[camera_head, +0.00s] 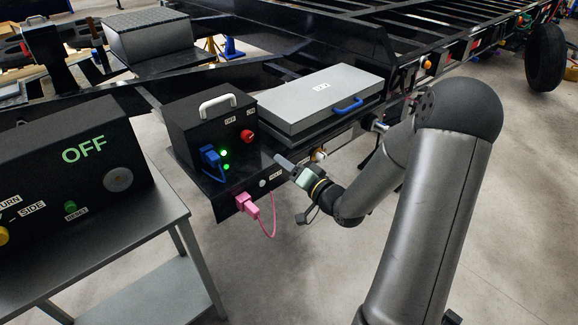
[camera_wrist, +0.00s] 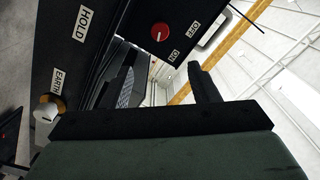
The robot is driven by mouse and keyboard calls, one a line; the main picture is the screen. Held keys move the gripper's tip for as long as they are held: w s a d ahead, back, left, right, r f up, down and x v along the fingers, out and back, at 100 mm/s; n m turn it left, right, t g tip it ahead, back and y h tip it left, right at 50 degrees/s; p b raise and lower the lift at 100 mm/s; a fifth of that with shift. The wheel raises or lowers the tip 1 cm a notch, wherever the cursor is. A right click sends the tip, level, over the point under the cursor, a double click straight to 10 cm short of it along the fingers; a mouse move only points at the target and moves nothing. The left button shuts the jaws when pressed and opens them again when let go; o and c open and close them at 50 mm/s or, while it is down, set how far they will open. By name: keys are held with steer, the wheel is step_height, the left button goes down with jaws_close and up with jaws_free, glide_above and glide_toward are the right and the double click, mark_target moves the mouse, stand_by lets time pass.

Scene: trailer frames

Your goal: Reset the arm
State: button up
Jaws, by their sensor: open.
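My gripper (camera_head: 286,166) reaches in from the right in the head view, at the front edge of the black control box shelf. In the wrist view my gripper (camera_wrist: 165,82) has its two dark fingers apart with nothing between them. The black control box (camera_head: 211,125) has a white handle, a red knob (camera_head: 247,135), a blue plug (camera_head: 211,160) and two lit green lights. I cannot tell the exact gap between fingers and box.
A pink plug (camera_head: 246,203) with a hanging cable is at the shelf's front. A grey case (camera_head: 320,98) with a blue handle lies behind my gripper. A panel reading OFF (camera_head: 70,165) stands on a table at left. The floor (camera_head: 300,275) below my gripper is clear.

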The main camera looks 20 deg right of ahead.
stand_by(0.3)
steer(key=s+a+r+n+g+h+p, duration=0.2)
steer(key=s+r+g+p, duration=0.2)
steer(key=s, duration=0.5)
steer(key=s+a+r+n+g+h+p, duration=0.2)
steer(key=s+r+g+p, duration=0.3)
steer(key=s, duration=0.5)
steer(key=s+a+r+n+g+h+p, duration=0.2)
steer(key=s+a+r+g+p, duration=0.2)
steer(key=s+r+g, duration=0.3)
steer(key=s, duration=0.3)
steer(key=shift+s+n+h+p, duration=0.25)
steer(key=shift+n+h+p, duration=0.05)
steer(key=shift+p, duration=0.1)
